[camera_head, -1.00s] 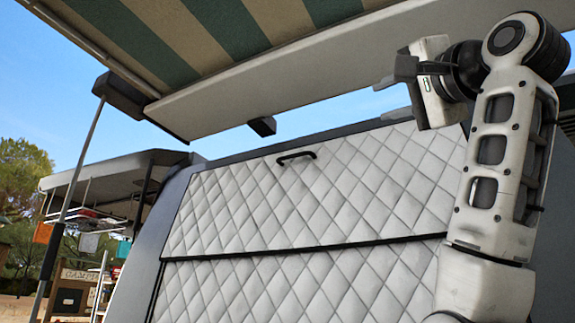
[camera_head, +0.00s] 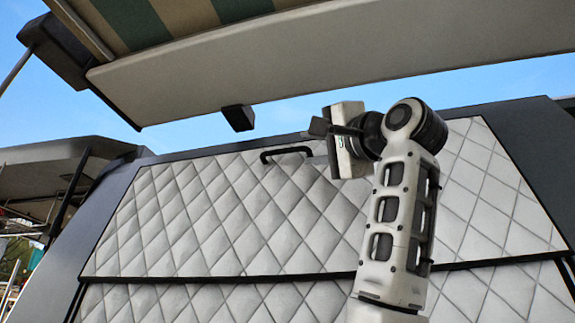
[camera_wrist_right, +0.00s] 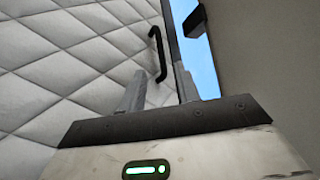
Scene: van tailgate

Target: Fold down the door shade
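The door shade (camera_head: 230,215) is a light grey quilted panel on the van door, standing upright. Its black handle (camera_head: 287,152) is near the top edge. My right gripper (camera_head: 318,127) is just right of the handle and slightly above it in the head view, apart from it. In the right wrist view the two fingers of the gripper (camera_wrist_right: 160,75) are spread with nothing between them, and the handle (camera_wrist_right: 157,52) shows beyond the fingertips, roughly in line with the gap. My right arm covers part of the shade. My left gripper is not in view.
A striped awning with a pale front bar (camera_head: 330,60) hangs overhead, close above the gripper. A small dark block (camera_head: 238,117) hangs below it. A dark frame (camera_head: 110,215) borders the shade. Sky shows in the gap between bar and door top.

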